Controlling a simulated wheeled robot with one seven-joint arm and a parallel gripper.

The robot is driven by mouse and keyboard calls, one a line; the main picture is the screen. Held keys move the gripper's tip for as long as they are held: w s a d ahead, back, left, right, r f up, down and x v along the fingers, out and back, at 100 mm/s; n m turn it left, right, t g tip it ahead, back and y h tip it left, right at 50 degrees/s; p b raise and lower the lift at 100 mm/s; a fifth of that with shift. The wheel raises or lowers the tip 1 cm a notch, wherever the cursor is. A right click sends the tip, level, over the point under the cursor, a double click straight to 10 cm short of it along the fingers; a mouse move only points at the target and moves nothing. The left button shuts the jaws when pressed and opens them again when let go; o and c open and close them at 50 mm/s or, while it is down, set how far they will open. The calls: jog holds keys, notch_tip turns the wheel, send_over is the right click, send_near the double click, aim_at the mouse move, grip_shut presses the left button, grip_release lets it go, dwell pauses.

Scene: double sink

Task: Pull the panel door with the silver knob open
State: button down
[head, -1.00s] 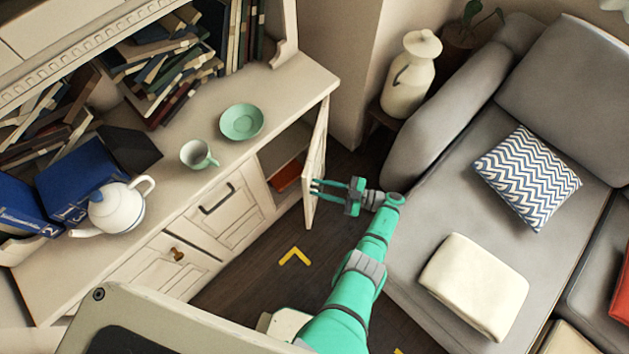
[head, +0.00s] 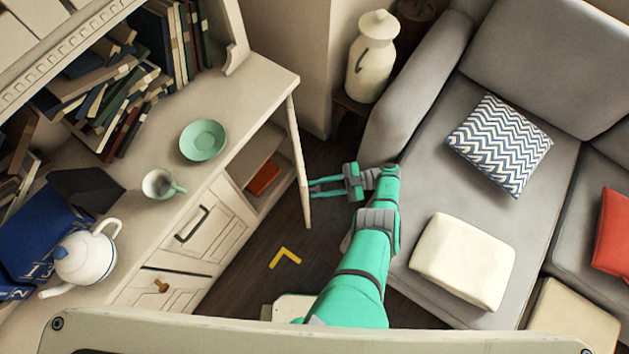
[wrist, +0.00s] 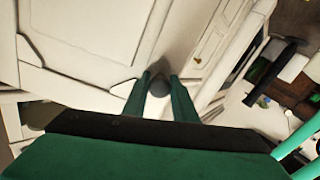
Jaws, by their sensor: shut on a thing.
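The panel door (head: 299,160) stands swung out from the right end of the white cabinet, seen nearly edge-on in the head view. Its panelled face (wrist: 90,45) fills the upper left of the wrist view. The silver knob (wrist: 159,87) sits between my fingertips, dark and grey in shadow. My gripper (head: 318,187) reaches the door from the right, and it also shows in the wrist view (wrist: 158,88) with a finger on each side of the knob. It is shut on the knob. The knob is too small to make out in the head view.
The open compartment holds an orange-red object (head: 264,178). A drawer with a dark handle (head: 195,224) and a door with a bronze knob (head: 161,286) are left of it. A grey sofa (head: 410,150) stands right of my arm. Dark floor lies between.

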jog(key=shift+a, duration=0.15)
jog(key=c, duration=1.4)
grip_release()
jog(key=shift+c, duration=0.2)
jog(key=shift+d+r, duration=0.15)
jog(key=shift+d, duration=0.15)
jog(key=shift+w+d+r, duration=0.1)
jog(key=shift+r, duration=0.3)
jog(key=shift+a+r, duration=0.25)
jog(key=shift+r, duration=0.65)
jog(key=s+r, duration=1)
jog(key=s, duration=0.4)
jog(key=shift+s+d, duration=0.15)
